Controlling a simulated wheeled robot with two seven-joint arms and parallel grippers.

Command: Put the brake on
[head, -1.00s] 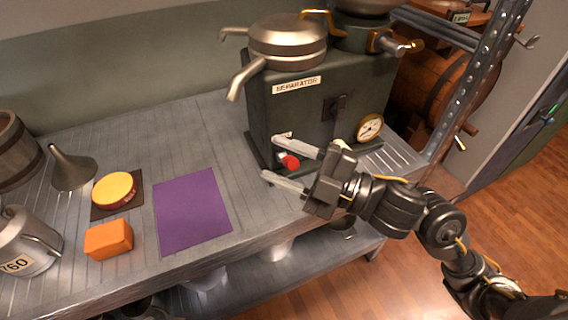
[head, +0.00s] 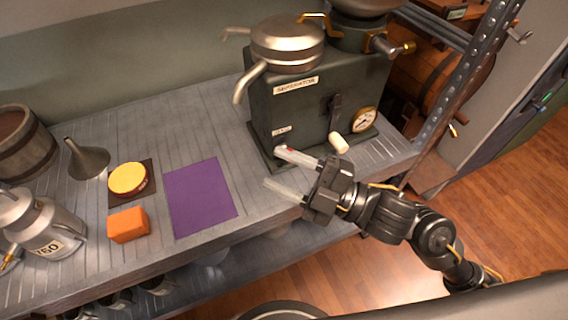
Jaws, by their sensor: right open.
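The dark green separator (head: 290,108) stands on the grey slatted bench, with a name plate on its front. A small white label (head: 281,131) sits low on its front left. The red brake knob below that label is almost wholly hidden behind my right gripper's upper finger; only a trace of red shows. My right gripper (head: 272,166) is open, its two pale fingers pointing left in front of the separator's lower front. I cannot tell whether a finger touches the knob. A cream crank handle (head: 338,143) hangs below the dark crank, just above the gripper. My left gripper is out of view.
A purple mat (head: 200,196) lies left of the gripper. Further left are an orange block (head: 128,225), a yellow round piece (head: 128,179) on a dark square, a funnel (head: 89,160) and a metal can (head: 45,232). A metal shelf post (head: 465,85) rises at right.

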